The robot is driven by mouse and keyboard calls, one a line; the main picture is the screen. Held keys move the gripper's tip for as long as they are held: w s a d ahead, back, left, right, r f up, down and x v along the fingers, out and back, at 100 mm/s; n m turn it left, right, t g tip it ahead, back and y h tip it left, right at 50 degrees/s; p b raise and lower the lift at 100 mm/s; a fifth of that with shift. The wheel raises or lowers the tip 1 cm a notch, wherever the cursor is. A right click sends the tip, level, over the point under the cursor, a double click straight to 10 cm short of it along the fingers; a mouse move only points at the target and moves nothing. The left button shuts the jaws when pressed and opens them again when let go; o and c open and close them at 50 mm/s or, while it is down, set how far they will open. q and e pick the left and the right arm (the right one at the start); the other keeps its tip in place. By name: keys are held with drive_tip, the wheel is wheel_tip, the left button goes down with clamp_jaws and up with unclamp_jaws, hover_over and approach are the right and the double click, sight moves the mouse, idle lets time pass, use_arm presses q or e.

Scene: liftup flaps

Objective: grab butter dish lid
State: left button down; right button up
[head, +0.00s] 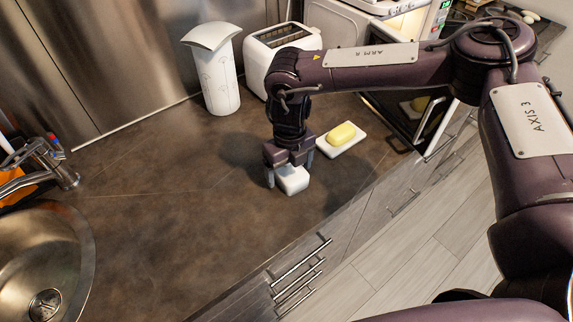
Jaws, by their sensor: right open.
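The butter dish lid (292,179) is a small white block-shaped cover on the brown countertop. My right gripper (290,176) points down over it, with one finger on its left and one at its right. The jaws are open around the lid; whether a finger touches it I cannot tell. The gripper body hides part of the lid's top. The butter dish base (352,147) is a flat white plate just to the right, with a yellow block of butter (341,133) lying uncovered on it. My left gripper is not in view.
A white toaster (257,62) and a tall white container (215,80) stand at the back. A sink (45,255) with a faucet (40,160) is at the left. The counter's front edge runs below the lid, above drawers with handles (300,262). The countertop's left middle is clear.

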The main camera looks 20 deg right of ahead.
drive_tip(key=c, duration=1.1)
drive_tip(key=shift+c, duration=0.2)
